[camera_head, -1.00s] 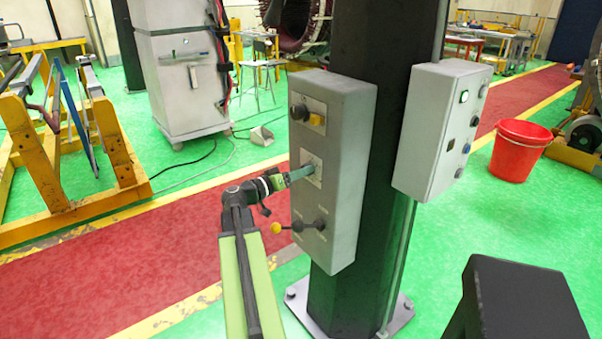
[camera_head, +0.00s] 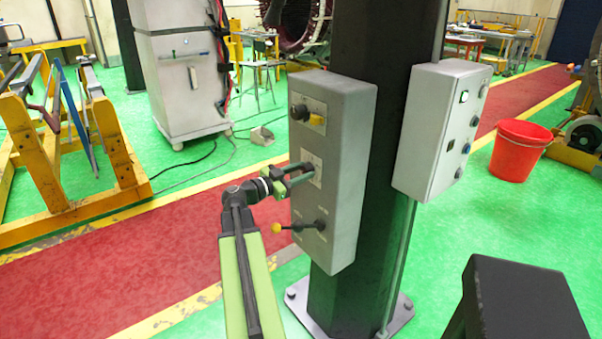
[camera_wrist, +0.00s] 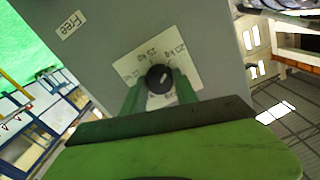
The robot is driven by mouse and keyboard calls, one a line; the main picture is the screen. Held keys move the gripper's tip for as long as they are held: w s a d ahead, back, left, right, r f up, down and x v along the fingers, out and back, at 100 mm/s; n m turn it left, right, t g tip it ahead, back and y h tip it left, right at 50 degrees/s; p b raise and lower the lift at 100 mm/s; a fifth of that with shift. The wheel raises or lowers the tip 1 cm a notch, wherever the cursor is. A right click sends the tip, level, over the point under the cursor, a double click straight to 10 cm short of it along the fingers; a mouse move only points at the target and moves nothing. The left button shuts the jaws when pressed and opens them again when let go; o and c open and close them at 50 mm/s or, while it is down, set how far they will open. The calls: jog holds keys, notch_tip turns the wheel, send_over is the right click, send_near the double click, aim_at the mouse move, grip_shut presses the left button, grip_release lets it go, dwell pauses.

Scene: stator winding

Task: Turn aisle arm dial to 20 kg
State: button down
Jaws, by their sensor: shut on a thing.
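The aisle arm dial is a round black knob (camera_wrist: 159,76) with a light pointer mark, on a white scale plate (camera_wrist: 194,72) marked in kg. In the head view my gripper (camera_head: 303,176) reaches the middle plate of the grey control box (camera_head: 347,190), and the knob is hidden behind the fingers.
The box is fixed to a dark column (camera_head: 383,150). A second box (camera_head: 430,140) is at the right.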

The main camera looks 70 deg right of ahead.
jog(key=shift+w+m, duration=0.1)
jog(key=shift+m, duration=0.4)
jog(key=c, duration=0.9)
grip_release()
jog(key=shift+c, duration=0.2)
jog(key=v, duration=1.7)
jog(key=shift+a+f, duration=0.1)
jog(key=shift+a, duration=0.05)
